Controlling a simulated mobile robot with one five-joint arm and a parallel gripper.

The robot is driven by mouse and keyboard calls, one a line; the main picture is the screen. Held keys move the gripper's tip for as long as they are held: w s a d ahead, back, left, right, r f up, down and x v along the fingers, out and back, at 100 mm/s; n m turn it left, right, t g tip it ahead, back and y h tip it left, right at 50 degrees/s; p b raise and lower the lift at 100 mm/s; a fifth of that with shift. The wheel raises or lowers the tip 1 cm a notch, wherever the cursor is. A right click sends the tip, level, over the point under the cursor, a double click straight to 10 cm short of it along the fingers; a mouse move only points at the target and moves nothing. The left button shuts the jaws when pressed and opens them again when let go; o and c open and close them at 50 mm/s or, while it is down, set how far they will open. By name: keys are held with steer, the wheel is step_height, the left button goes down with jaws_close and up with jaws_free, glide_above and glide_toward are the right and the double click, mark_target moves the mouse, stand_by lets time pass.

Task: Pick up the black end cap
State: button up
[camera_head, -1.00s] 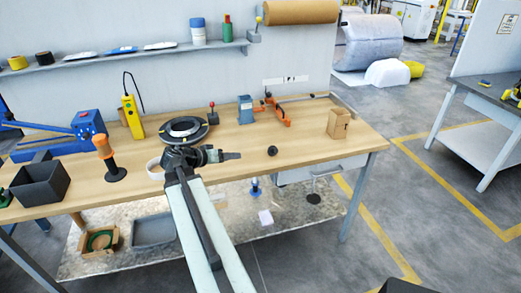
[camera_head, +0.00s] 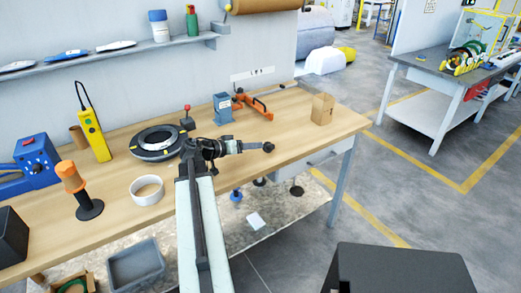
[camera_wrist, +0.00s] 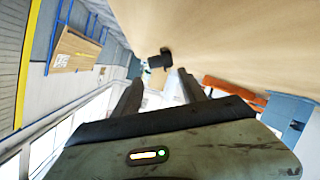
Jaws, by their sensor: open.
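The black end cap (camera_head: 268,147) sits near the front edge of the wooden workbench (camera_head: 190,210), just past my gripper's tip. In the wrist view the cap (camera_wrist: 160,60) shows as a small dark piece against the wood, beyond and roughly between the fingertips. My gripper (camera_head: 255,147) is low over the bench and points right, toward the cap. In the wrist view my gripper (camera_wrist: 158,80) has its two dark fingers spread apart with nothing held between them. Whether a finger touches the cap I cannot tell.
An orange clamp (camera_head: 255,105) and a blue tool (camera_head: 222,108) stand behind the cap. A cardboard box (camera_head: 322,109) is at the right. Bench between cap and box is clear.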

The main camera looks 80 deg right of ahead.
mark_target(268, 144)
steer(key=shift+b+x, duration=0.3)
steer(key=shift+x, duration=0.65)
steer(key=b+x, duration=0.1)
steer(key=x, duration=0.4)
steer(key=shift+d+f+b, duration=0.1)
steer(key=shift+d+b, duration=0.05)
steer(key=shift+b, duration=0.15)
jaws_close()
step_height(268, 144, up, 10)
steer(key=p, duration=1)
